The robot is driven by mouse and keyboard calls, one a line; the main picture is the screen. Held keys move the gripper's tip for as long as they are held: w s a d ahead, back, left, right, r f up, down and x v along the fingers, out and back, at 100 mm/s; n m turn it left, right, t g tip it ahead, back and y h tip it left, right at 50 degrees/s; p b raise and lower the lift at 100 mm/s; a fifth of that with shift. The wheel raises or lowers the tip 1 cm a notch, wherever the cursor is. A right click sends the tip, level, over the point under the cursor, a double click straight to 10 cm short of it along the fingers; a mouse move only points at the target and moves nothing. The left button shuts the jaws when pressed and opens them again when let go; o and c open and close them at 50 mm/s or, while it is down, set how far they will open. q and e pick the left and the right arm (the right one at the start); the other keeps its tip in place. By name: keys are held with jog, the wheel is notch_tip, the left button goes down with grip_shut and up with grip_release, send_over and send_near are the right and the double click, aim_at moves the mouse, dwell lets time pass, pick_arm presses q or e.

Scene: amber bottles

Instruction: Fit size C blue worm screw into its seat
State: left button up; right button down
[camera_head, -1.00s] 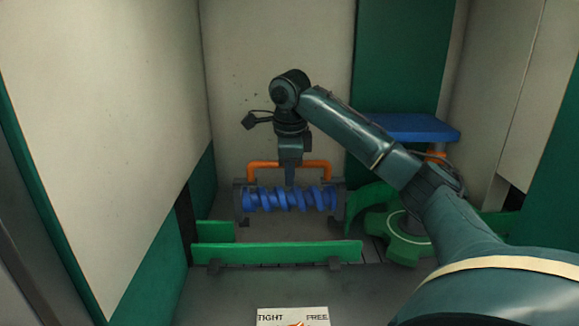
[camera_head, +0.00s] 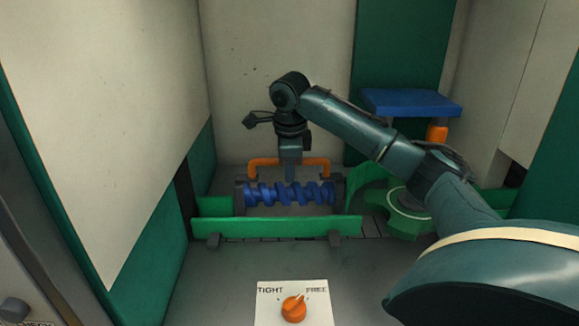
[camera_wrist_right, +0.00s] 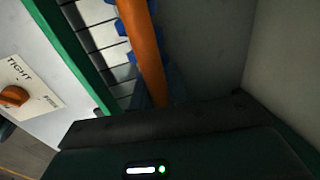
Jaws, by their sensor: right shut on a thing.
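The blue worm screw (camera_head: 290,193) lies horizontally between two dark end plates, with an orange handle (camera_head: 262,162) arching above it. It sits low behind the green front rail (camera_head: 275,227). My right gripper (camera_head: 291,172) comes down from above at the middle of the orange handle and is shut on it. Its fingertips are hard to make out. In the right wrist view the orange handle (camera_wrist_right: 143,50) runs up from the gripper, with blue screw thread (camera_wrist_right: 122,28) beside it. I cannot tell whether the screw is fully seated. My left gripper is out of view.
A green toothed wheel (camera_head: 408,212) stands right of the screw, near a blue slab (camera_head: 411,103) and an orange post (camera_head: 437,133). A white plate (camera_head: 270,312) marked TIGHT and FREE carries an orange knob (camera_head: 293,309) in front. Pale walls close in both sides.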

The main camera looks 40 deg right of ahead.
jog(key=shift+r+p, duration=0.15)
jog(key=shift+p, duration=0.4)
dwell(0.4)
jog(key=shift+a+f, duration=0.1)
jog(key=shift+f, duration=0.3)
dwell(0.6)
jog(key=c, duration=1.3)
grip_release()
jog(key=shift+s+f, duration=0.1)
jog(key=shift+f, duration=0.1)
notch_tip(320, 180, up, 13)
jog(key=s+a, duration=0.1)
jog(key=s, duration=0.1)
jog(key=shift+a, duration=0.3)
